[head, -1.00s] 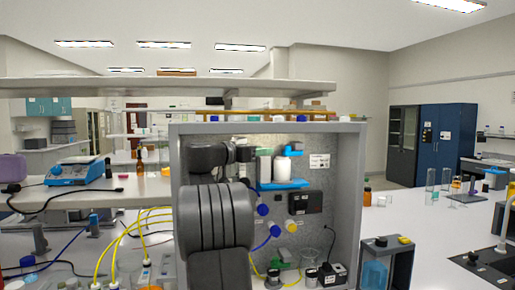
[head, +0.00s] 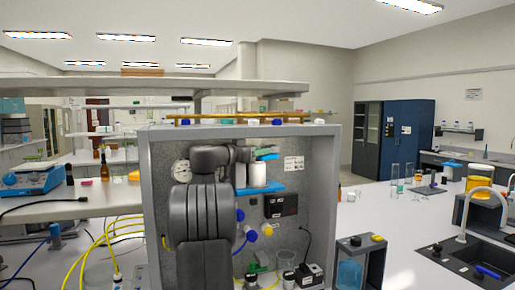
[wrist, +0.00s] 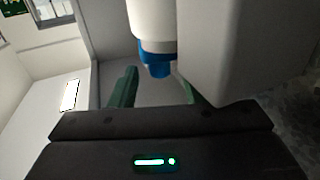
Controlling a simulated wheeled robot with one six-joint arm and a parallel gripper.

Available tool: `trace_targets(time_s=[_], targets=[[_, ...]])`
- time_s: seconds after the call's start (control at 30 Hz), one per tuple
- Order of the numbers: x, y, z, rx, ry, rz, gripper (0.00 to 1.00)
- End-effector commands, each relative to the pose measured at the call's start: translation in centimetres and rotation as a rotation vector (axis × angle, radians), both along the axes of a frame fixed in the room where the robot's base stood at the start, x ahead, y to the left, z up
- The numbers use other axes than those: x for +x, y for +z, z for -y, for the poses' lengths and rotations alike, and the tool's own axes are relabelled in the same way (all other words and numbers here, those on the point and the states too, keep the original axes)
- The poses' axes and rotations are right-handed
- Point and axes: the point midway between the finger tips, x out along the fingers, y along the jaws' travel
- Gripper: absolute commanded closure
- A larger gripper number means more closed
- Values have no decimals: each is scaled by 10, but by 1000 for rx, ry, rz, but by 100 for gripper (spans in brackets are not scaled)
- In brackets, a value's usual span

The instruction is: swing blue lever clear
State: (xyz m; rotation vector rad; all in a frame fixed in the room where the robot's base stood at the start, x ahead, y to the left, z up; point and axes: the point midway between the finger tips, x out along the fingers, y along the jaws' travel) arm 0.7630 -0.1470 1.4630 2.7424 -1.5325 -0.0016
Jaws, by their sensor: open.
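The blue lever (head: 268,157) shows in the head view at the top of a white cylinder (head: 258,174) inside the open grey rig box. My gripper (wrist: 160,88) is open. In the head view its wrist end is just left of the lever and partly covers this area; the fingertips are hard to make out there. In the wrist view a white cylinder (wrist: 151,20) with a blue end (wrist: 155,62) appears between and beyond the two green fingers. I cannot tell whether the blue end is part of the lever, or whether anything touches it.
A blue shelf (head: 262,189) sits under the white cylinders. A black box (head: 281,206), blue knobs and a round gauge (head: 181,171) are on the back panel. The rig's side wall (head: 325,210) bounds the right. A large grey body (wrist: 240,50) fills the wrist view's right side.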

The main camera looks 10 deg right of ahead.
Motion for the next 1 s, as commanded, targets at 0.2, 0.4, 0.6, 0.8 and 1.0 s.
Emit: trace_targets(time_s=[0.2,0.4,0.6,0.8,1.0], targets=[[1,0,1,0,1,0,57],[1,0,1,1,0,1,84],[1,0,1,0,1,1,100],[-1,-3,2,2,21,1,100],[-5,-6,6,4,86,2,100]])
